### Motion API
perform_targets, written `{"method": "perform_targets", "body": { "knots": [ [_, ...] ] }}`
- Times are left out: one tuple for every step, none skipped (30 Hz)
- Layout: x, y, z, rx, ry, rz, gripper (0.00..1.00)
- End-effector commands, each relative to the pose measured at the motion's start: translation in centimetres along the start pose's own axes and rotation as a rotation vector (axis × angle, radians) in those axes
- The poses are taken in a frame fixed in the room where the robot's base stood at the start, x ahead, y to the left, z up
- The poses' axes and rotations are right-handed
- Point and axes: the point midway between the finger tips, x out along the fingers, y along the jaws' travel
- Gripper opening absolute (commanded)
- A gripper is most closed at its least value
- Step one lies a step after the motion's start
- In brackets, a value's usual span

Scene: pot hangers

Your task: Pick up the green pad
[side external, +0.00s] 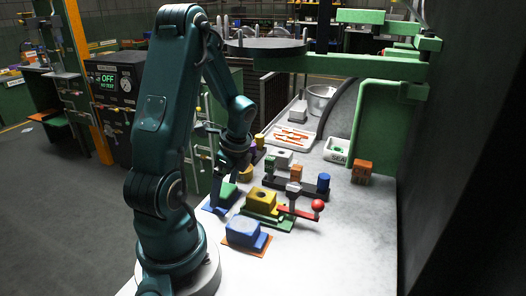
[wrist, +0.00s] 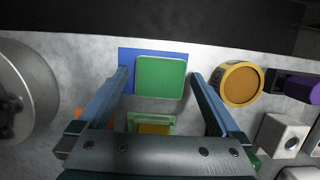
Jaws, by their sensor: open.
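The green pad (wrist: 160,76) is a flat, rounded square on a blue base plate (wrist: 125,56) in the wrist view. In the side external view the green pad (side external: 227,190) shows on its blue plate (side external: 209,208), partly hidden behind my arm. My gripper (wrist: 159,82) is open. Its two fingers stand to either side of the green pad in the wrist view, with nothing held between them. I cannot tell how high the fingertips are above the pad.
A round orange-topped yellow piece (wrist: 241,83) lies close right of my right finger. A grey cylinder (wrist: 22,90) is at far left. A yellow block (side external: 261,199), a blue block (side external: 243,231) and a red-ball lever (side external: 317,205) stand nearby. The table's front right is clear.

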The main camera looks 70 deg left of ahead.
Motion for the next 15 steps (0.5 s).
{"method": "perform_targets", "body": {
  "knots": [
    [0.00,0.01,0.00,0.000,0.000,0.000,1.00],
    [-0.01,0.01,0.00,0.000,0.000,0.000,1.00],
    [-0.01,0.00,0.00,0.000,0.000,0.000,1.00],
    [-0.02,0.00,0.00,0.000,0.000,0.000,0.96],
    [-0.02,0.00,0.00,0.000,0.000,0.000,0.85],
    [-0.03,0.00,0.00,0.000,0.000,0.000,0.69],
    [-0.03,0.00,0.00,0.000,0.000,0.000,0.58],
    [-0.03,0.00,0.00,0.000,0.000,0.000,0.46],
    [-0.03,0.00,0.00,0.000,0.000,0.000,0.31],
    [-0.04,0.00,0.00,0.000,0.000,0.000,0.21],
    [-0.04,0.00,0.00,0.000,0.000,0.000,0.20],
    [-0.04,0.00,0.00,0.000,0.000,0.000,0.12],
    [-0.04,-0.01,0.00,0.000,0.000,0.000,0.12],
    [-0.04,-0.01,0.00,0.000,0.000,0.000,0.12],
    [-0.04,0.00,0.00,0.000,0.000,0.000,0.12]
  ]
}}
